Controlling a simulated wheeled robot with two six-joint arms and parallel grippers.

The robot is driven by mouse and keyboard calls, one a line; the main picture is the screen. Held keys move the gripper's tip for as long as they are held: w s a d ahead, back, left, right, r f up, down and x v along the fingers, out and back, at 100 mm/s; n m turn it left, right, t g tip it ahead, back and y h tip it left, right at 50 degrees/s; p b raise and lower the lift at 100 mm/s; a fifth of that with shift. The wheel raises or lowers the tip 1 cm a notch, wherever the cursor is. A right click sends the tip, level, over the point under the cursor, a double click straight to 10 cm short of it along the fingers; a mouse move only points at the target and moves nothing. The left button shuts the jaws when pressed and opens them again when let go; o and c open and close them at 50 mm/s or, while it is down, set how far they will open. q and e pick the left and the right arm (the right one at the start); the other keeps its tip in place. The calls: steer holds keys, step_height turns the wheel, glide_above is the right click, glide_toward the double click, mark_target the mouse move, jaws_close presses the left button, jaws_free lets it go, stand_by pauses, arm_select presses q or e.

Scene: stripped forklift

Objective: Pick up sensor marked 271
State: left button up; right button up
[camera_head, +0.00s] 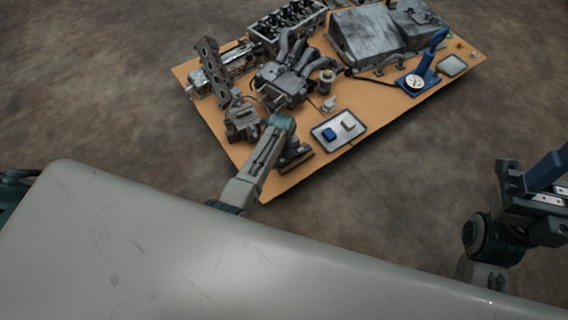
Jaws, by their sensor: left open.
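A small white-rimmed tray (354,141) lies near the board's front edge. A blue block (329,134) and a pale beige block (348,124) sit apart in it. A small pale part (328,104) lies just behind the tray. No marking 271 can be read, so I cannot tell which part is the sensor. My left gripper (295,160) is open and hangs over the board's front edge, left of the tray, apart from both blocks.
The tan board (400,117) carries an engine block (288,22), dark manifold parts (285,75), a large grey cover (372,38), a blue stand with dial (420,82) and another tray (452,65). Bare board lies right of the blocks' tray.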

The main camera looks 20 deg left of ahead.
arm_select(q)
steer(key=shift+f, duration=0.4)
steer(key=shift+r, duration=0.1)
steer(key=c, duration=1.1)
steer(key=shift+o, duration=0.2)
